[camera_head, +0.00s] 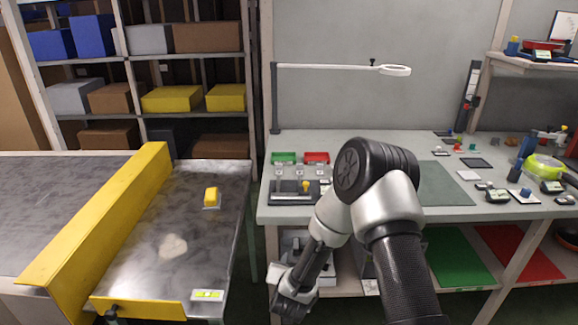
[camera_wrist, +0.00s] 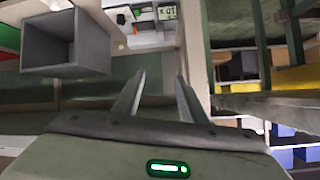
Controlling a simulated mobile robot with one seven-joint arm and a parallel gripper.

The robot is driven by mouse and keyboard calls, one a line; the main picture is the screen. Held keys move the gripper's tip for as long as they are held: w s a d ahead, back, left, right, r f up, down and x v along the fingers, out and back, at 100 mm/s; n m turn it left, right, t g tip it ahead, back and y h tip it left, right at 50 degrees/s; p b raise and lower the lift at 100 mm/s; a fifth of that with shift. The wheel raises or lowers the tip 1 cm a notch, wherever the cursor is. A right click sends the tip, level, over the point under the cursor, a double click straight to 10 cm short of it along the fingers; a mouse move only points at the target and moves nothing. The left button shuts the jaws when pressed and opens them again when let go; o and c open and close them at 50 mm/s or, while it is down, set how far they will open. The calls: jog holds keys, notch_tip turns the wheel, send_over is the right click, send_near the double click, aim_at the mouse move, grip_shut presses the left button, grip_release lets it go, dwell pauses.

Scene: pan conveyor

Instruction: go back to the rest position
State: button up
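My gripper (camera_wrist: 160,76) is open in the wrist view, its two fingers apart with nothing between them. In the head view my arm bends down in front of the workbench (camera_head: 345,145), and its wrist end hangs low at the bottom edge, in the gap between the bench and the metal conveyor pan (camera_head: 135,258). The fingertips cannot be made out there.
A yellow rail (camera_head: 105,215) runs along the pan's left side. Shelves with bins (camera_head: 172,98) stand behind. A grey open box (camera_wrist: 65,45) shows in the wrist view.

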jog(key=s+d+r+n+g+y, duration=0.1)
jog(key=s+r+n, duration=0.15)
jog(key=r, duration=0.95)
jog(key=s+d+r+n+g+y, duration=0.1)
jog(key=s+d+r+g, duration=0.15)
jog(key=r, duration=0.95)
jog(key=s+d+r+g, duration=0.1)
jog(key=s+d+r, duration=0.2)
jog(key=s, duration=0.6)
jog(key=s+d+r+g+h, duration=0.1)
jog(key=s+d+r, duration=0.2)
jog(key=s, duration=0.6)
jog(key=s+d+r+g, duration=0.1)
jog(key=s+d+r, duration=0.25)
jog(key=s, duration=0.55)
notch_tip(320, 180, up, 22)
jog(key=p, duration=2.2)
jog(key=shift+a+r, duration=0.15)
jog(key=shift+a, duration=0.2)
jog(key=shift+w, duration=0.1)
